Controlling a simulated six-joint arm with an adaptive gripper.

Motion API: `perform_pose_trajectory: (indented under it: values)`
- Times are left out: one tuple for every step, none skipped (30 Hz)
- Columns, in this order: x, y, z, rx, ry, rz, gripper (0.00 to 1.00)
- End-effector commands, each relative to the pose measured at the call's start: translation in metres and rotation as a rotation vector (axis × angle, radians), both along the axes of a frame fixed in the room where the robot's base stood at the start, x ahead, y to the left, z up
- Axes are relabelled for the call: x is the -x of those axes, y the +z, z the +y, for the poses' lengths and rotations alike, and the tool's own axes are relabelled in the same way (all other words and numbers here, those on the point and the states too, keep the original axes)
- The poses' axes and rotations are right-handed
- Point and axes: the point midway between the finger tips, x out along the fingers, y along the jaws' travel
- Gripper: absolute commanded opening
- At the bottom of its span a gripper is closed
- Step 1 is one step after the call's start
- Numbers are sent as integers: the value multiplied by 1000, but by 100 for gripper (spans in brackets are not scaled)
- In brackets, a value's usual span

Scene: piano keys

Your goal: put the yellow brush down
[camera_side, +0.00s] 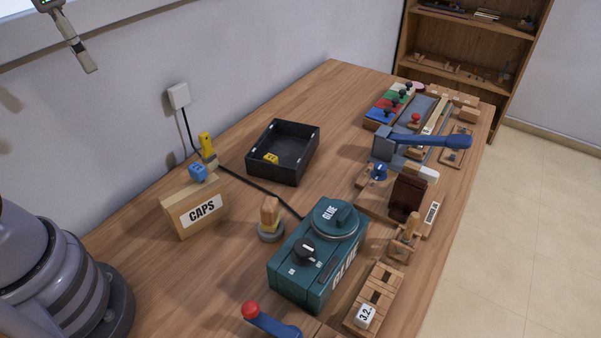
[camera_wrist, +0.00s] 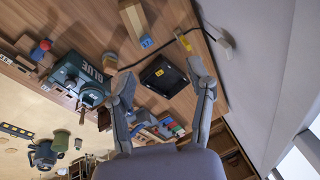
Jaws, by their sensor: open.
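A yellow brush-like piece (camera_side: 206,144) stands upright on the table behind the CAPS box, close to the wall and the black cable. It also shows as a small yellow piece (camera_wrist: 186,43) beside the cable in the wrist view. I cannot make out its bristles. My gripper (camera_wrist: 160,76) is open in the wrist view, its fingers wide apart with nothing between them. It is high above the table and apart from the yellow piece. In the side view only a grey part at the top left edge may belong to it.
A black tray (camera_side: 300,147) holds a small yellow block (camera_side: 271,158). The CAPS box (camera_side: 195,210) has a blue block on top. A green GLUE machine (camera_side: 318,255) and a wooden-handled stamp (camera_side: 270,217) stand in front.

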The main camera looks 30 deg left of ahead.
Motion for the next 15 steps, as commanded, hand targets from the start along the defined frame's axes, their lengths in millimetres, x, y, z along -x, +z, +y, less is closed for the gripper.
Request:
perform_pose_trajectory:
  values:
    - [18, 5, -1, 51, 48, -69, 54]
    - [26, 6, -3, 81, 75, -105, 54]
    - [36, 8, -6, 118, 107, -147, 54]
    - [42, 8, -7, 142, 126, -176, 54]
    - [48, 8, -9, 164, 144, -201, 54]
    - [54, 8, -11, 190, 167, -229, 54]
    - [58, 8, -12, 205, 178, -247, 54]
    - [61, 8, -13, 219, 189, -262, 54]
    - [63, 8, -14, 231, 199, -278, 54]
    - [65, 8, -15, 239, 204, -285, 54]
    - [66, 8, -15, 244, 209, -291, 54]
    - [67, 8, -16, 249, 213, -295, 54]
    - [67, 7, -16, 251, 214, -296, 54]
    - [67, 7, -16, 251, 214, -296, 54]
    - [67, 7, -16, 251, 214, -296, 54]
